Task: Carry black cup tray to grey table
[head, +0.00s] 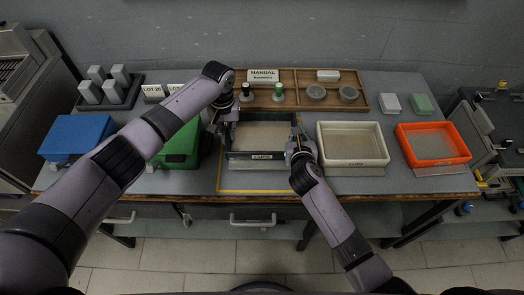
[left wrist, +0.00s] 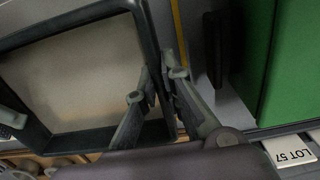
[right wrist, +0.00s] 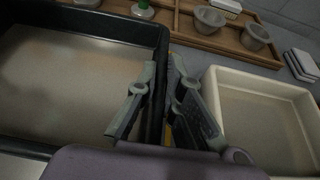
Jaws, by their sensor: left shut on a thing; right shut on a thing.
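The black cup tray (head: 240,156) is a shallow dark-rimmed box with a pale floor and a white front label. It is at the middle front of the grey table (head: 385,85), over a yellow outline; whether it touches the top is unclear. My left gripper (head: 224,126) is shut on its left wall; in the left wrist view the fingers (left wrist: 162,82) straddle the tray's rim (left wrist: 149,35). My right gripper (head: 297,149) is shut on its right wall; in the right wrist view the fingers (right wrist: 164,75) pinch the rim (right wrist: 125,27). The tray looks empty.
A cream tray (head: 352,161) stands close on the right, an orange tray (head: 432,161) beyond it. A green box (head: 180,150) stands close on the left, a blue one (head: 78,135) further left. A wooden organizer (head: 300,101) with small pots lies behind.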

